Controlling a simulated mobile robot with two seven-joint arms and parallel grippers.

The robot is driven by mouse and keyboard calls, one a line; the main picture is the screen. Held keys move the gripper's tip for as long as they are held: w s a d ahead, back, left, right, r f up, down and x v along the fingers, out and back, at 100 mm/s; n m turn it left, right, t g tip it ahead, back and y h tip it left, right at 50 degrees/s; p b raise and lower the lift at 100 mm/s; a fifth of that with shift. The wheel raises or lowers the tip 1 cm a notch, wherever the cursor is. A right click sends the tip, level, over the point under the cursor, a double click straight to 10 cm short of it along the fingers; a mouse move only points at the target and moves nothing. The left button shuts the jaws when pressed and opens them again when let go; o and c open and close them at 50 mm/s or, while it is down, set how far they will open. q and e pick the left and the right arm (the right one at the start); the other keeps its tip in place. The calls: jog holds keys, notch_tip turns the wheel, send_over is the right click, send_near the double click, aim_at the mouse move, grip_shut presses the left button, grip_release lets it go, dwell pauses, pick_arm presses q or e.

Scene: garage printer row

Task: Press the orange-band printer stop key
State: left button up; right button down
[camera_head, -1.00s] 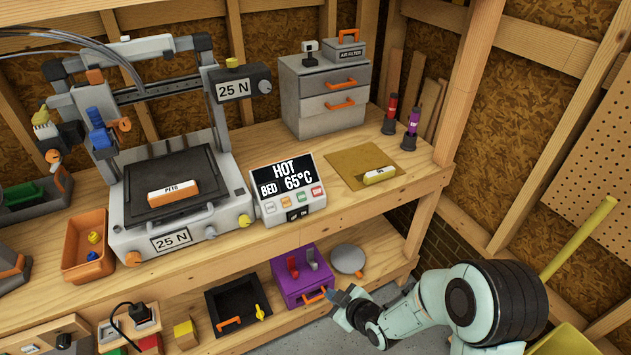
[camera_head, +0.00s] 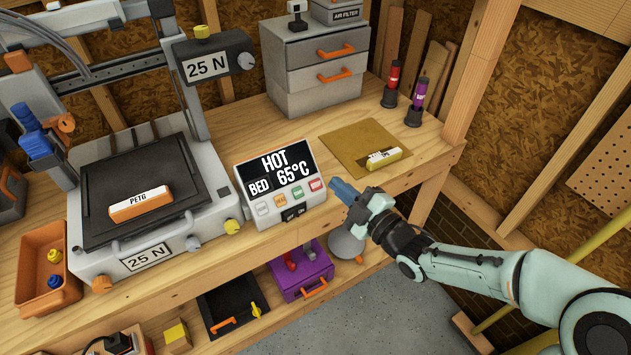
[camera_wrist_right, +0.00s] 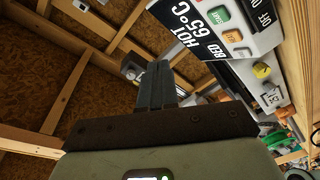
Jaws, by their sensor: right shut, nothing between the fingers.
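The printer (camera_head: 218,190) is a grey-white machine with a dark bed and a 25 N label. A block (camera_head: 140,204) with orange sides and a PETG label lies on its bed. To its right stands a control panel (camera_head: 242,177) reading HOT BED 65°C, which also shows in the right wrist view (camera_wrist_right: 204,44). My right gripper (camera_head: 338,187) is shut and empty, just right of the red key and apart from the panel. My left gripper is out of view.
A mat (camera_head: 350,137) with a small yellow-edged block (camera_head: 383,158) lies right of the panel. A purple drawer box (camera_head: 302,272) and a black tray (camera_head: 232,308) sit on the lower shelf. A grey drawer unit (camera_head: 315,75) stands behind.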

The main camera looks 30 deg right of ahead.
aim_at(315, 185)
jog(key=shift+f, duration=0.1)
pick_arm(q)
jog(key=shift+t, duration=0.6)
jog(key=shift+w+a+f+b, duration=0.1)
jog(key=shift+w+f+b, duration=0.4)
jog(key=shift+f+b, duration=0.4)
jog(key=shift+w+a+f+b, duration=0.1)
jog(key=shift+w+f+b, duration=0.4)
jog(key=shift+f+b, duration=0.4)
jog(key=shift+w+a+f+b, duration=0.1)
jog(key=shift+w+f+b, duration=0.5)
jog(key=shift+b, duration=0.45)
pick_arm(e)
jog(key=shift+w+a+f, duration=0.15)
jog(key=shift+w+f, duration=1.4)
jog(key=shift+w, duration=0.05)
jog(key=shift+w+a+f, duration=0.1)
jog(key=shift+w+f, duration=1.45)
pick_arm(q)
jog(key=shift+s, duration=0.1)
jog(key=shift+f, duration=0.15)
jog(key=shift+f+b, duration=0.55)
jog(key=shift+b, duration=0.05)
pick_arm(e)
jog(key=shift+w+f, duration=0.3)
jog(key=shift+f, duration=0.05)
